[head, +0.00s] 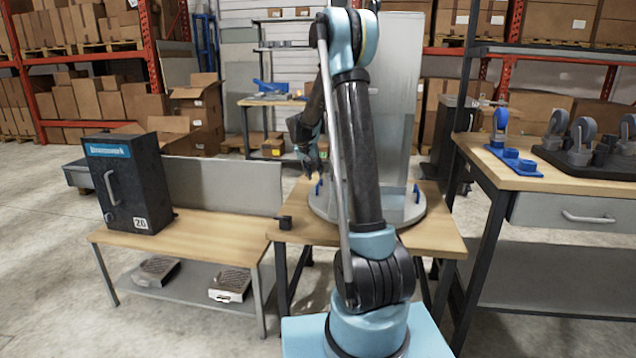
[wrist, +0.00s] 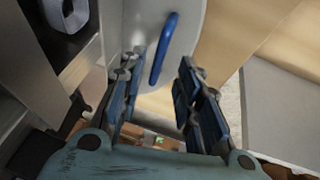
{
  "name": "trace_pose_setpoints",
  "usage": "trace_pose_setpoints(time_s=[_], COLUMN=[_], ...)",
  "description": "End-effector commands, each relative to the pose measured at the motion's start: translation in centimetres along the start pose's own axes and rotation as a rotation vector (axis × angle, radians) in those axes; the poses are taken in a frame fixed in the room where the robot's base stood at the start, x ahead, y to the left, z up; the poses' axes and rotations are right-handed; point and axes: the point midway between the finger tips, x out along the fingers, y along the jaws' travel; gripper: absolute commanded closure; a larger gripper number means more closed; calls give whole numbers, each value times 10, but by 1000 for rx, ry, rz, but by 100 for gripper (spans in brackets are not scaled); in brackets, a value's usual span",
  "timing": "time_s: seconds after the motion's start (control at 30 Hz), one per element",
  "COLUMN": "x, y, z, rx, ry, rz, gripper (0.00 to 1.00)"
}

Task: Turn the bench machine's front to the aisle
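The bench machine (head: 398,110) is a tall, plain grey body on a round grey turntable base (head: 402,214) on the middle wooden table. My arm covers part of it. Blue handles stand on the base: a left one (head: 318,188) and a right one (head: 416,193). My gripper (head: 312,160) is over the left side of the base, close to the left handle. In the wrist view, my gripper (wrist: 162,68) is open, with a blue handle (wrist: 163,48) in the gap between its fingers, nearer the left finger. No contact is visible.
A black box marked 20 (head: 128,185) stands on the low left bench (head: 200,238). A small black block (head: 286,223) sits at the middle table's left edge. The right table (head: 480,158) holds a blue stand (head: 510,155) and grey wheeled parts (head: 583,140). Open floor lies left.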

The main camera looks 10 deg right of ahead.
Motion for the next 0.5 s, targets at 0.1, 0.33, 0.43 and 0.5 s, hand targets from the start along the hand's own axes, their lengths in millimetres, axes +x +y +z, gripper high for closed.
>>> trace_pose_setpoints(time_s=[0.1,0.33,0.43,0.5], x=[19,42,46,48], y=[0,0,0,0], z=[0,0,0,0], rx=[2,1,0,0], ry=[0,1,1,1], rz=[1,0,0,0], gripper=[69,69,69,69])
